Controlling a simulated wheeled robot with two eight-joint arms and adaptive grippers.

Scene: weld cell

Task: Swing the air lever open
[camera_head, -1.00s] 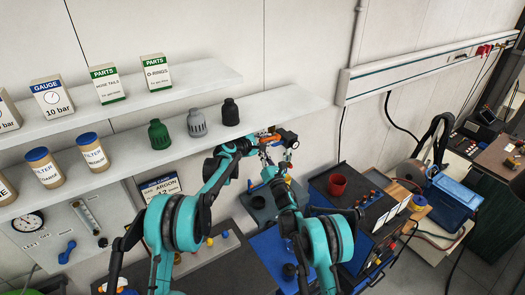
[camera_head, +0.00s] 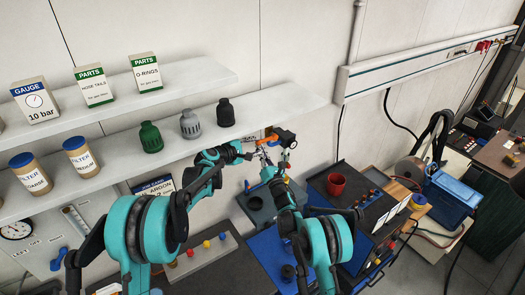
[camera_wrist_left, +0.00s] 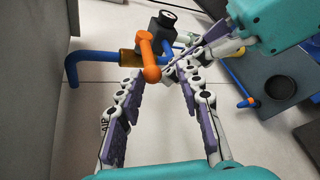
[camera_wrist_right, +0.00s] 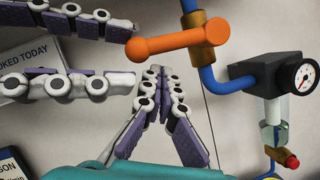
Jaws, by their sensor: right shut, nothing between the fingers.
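The orange air lever (camera_wrist_right: 172,43) sits on a brass valve (camera_wrist_right: 194,20) on a blue pipe. In the right wrist view it points left, across the upright pipe. It also shows in the left wrist view (camera_wrist_left: 149,58) and small in the head view (camera_head: 268,140). My left gripper (camera_wrist_left: 160,82) is open. In the right wrist view, its spread fingers come in from the left, with the lever's rounded end near the gap between their tips; contact is not clear. My right gripper (camera_wrist_right: 162,76) is shut and empty, just below the lever.
A black regulator with a dial gauge (camera_wrist_right: 303,78) is right of the lever. A shelf (camera_head: 180,140) with filters and several bottle-shaped parts runs along the wall beside my left arm.

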